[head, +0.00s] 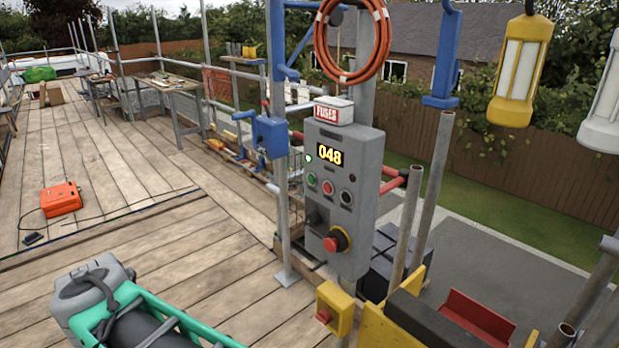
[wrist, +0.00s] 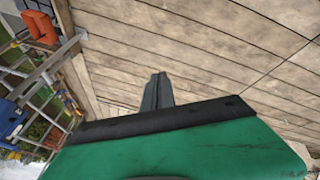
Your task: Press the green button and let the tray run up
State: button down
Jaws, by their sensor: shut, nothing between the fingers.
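A grey control box (head: 345,205) stands on a post right of centre in the head view, with a lit display reading 048. The green button (head: 311,180) is at the left of its button row, beside a red button (head: 328,187) and a black one (head: 346,198). A small green lamp (head: 308,158) glows above. A red knob (head: 335,241) sits lower on the box. My gripper (wrist: 157,82) is shut and empty over bare boards in the wrist view, away from the box. I cannot clearly identify the tray.
A yellow box with a red button (head: 325,315) and a yellow-and-black frame (head: 425,318) stand at the lower right. An orange case (head: 61,199) lies on the deck, which is mostly clear.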

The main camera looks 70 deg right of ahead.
aim_at(311, 180)
jog(key=s+d+r+g+h+p, duration=0.15)
jog(key=d+r, duration=0.25)
jog(key=d, duration=0.5)
jog(key=d+r+t+h, duration=0.1)
jog(key=d+r+h, duration=0.25)
jog(key=d, duration=0.45)
jog(key=s+d+r+g+h, duration=0.1)
jog(key=s+d+r+g, duration=0.1)
jog(key=s+d+r, duration=0.2)
jog(key=s+d+r+n+g+h, duration=0.1)
jog(key=s+d+r+g, duration=0.1)
jog(key=s+d+r, duration=0.2)
jog(key=s+d, duration=0.3)
jog(key=d, duration=0.3)
jog(key=shift+d+r+p, duration=0.25)
jog(key=shift+d+p, duration=0.05)
jog(key=shift+p, duration=0.1)
jog(key=s+d+b, duration=0.1)
jog(key=s+d, duration=0.2)
jog(key=d, duration=0.4)
jog(key=shift+s+d, duration=0.4)
jog(key=shift+s+d, duration=0.2)
jog(key=shift+d, duration=0.15)
